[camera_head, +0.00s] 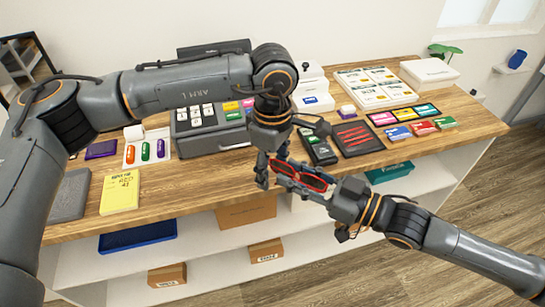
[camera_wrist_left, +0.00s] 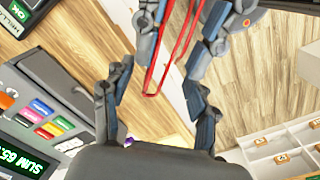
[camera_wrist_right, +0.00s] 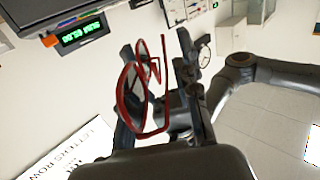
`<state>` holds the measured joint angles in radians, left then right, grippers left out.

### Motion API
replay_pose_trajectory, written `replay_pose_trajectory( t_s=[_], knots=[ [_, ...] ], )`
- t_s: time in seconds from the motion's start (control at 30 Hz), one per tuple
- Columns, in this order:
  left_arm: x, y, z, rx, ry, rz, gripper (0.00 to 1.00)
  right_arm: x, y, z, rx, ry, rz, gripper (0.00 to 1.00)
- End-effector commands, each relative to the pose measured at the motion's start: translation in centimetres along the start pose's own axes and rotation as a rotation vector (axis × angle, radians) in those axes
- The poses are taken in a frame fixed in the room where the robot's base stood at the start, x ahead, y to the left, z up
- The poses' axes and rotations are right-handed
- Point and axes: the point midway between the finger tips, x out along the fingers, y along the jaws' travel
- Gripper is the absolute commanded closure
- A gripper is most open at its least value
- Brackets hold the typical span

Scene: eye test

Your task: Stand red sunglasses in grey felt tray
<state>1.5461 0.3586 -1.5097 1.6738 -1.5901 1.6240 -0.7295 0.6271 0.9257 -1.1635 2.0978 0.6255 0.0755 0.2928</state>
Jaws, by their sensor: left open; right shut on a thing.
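The red sunglasses (camera_head: 302,178) are in the air in front of the counter's front edge. My right gripper (camera_head: 328,190) is shut on them. In the right wrist view the red frame (camera_wrist_right: 128,95) shows at the fingers with its lenses and temples. My left gripper (camera_head: 272,170) is open, close by the other side of the sunglasses. In the left wrist view the thin red temples (camera_wrist_left: 152,88) reach down towards its spread fingers; I cannot tell if they touch. A flat grey piece, seemingly the grey felt tray (camera_head: 66,196), lies bare at the counter's left end, partly behind my left arm.
The wooden counter (camera_head: 210,195) holds a yellow pad (camera_head: 120,191), a cash register (camera_head: 215,139), a card terminal (camera_head: 318,148) and a black tray with red pens (camera_head: 374,147). Shelves below hold a blue tray (camera_head: 138,236) and boxes. Bare wood lies right of the yellow pad.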

Motion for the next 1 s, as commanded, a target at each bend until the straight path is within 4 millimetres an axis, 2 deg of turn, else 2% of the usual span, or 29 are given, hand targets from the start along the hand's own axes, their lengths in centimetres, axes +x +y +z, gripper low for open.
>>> replay_pose_trajectory(
  t_s=[0.23, 0.5, 0.53, 0.57, 0.67, 1.0],
  knots=[
    [0.08, -0.01, -0.01, 0.000, 0.000, 0.000, 0.42, 0.00, 0.00, -0.01, 0.000, 0.000, 0.000, 0.89],
    [0.07, -0.01, -0.01, 0.000, 0.000, 0.000, 0.97, 0.00, 0.00, -0.01, 0.000, 0.000, 0.000, 0.89],
    [0.06, -0.01, -0.01, 0.000, 0.000, 0.000, 0.99, 0.00, 0.00, -0.01, 0.000, 0.000, 0.000, 0.89],
    [0.06, -0.01, -0.01, 0.000, 0.000, 0.000, 0.99, 0.00, 0.00, -0.02, 0.000, 0.000, 0.000, 0.65],
    [0.05, -0.01, -0.01, 0.000, 0.000, 0.000, 0.99, 0.00, 0.00, -0.01, 0.000, 0.000, 0.000, 0.45],
    [0.05, -0.01, 0.00, 0.000, 0.000, 0.000, 0.99, -0.12, 0.02, 0.01, 0.000, 0.000, 0.000, 0.43]
  ],
)
